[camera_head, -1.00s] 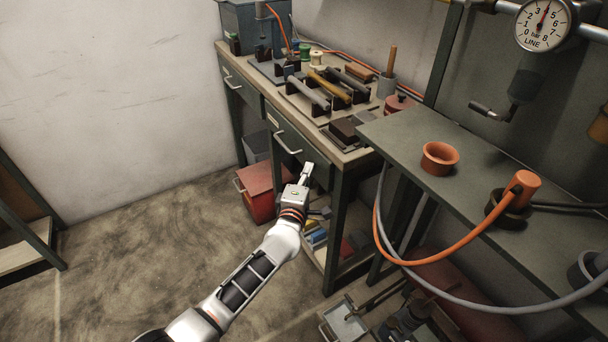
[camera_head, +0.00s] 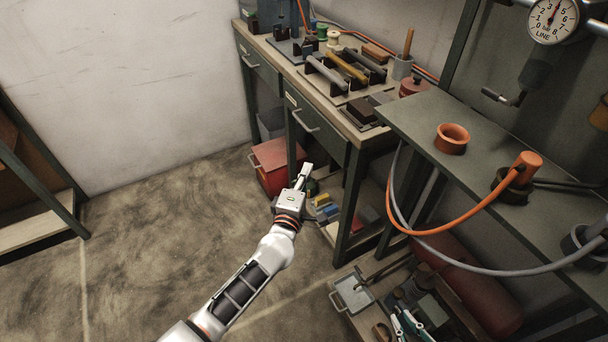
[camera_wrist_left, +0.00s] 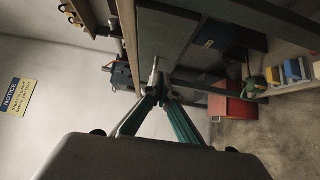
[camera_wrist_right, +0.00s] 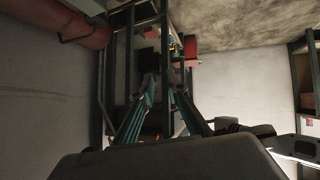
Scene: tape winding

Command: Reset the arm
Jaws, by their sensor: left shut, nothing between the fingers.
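My left arm reaches up from the bottom of the head view. Its gripper (camera_head: 306,172) is shut and empty, in the air in front of the workbench's drawers. In the left wrist view the green-backed fingers (camera_wrist_left: 157,75) come together with nothing between them. My right gripper (camera_head: 408,325) shows only as green and white fingertips at the bottom edge of the head view. In the right wrist view its two fingers (camera_wrist_right: 163,90) stand apart, with no object seen between them. Most of the right arm is hidden from the head view.
The workbench (camera_head: 345,120) carries tools and spools. A red box (camera_head: 272,165) stands on the floor beside it. A grey shelf (camera_head: 420,115) at right holds an orange cup (camera_head: 452,139), with hoses hanging below. The floor at left (camera_head: 150,230) is clear.

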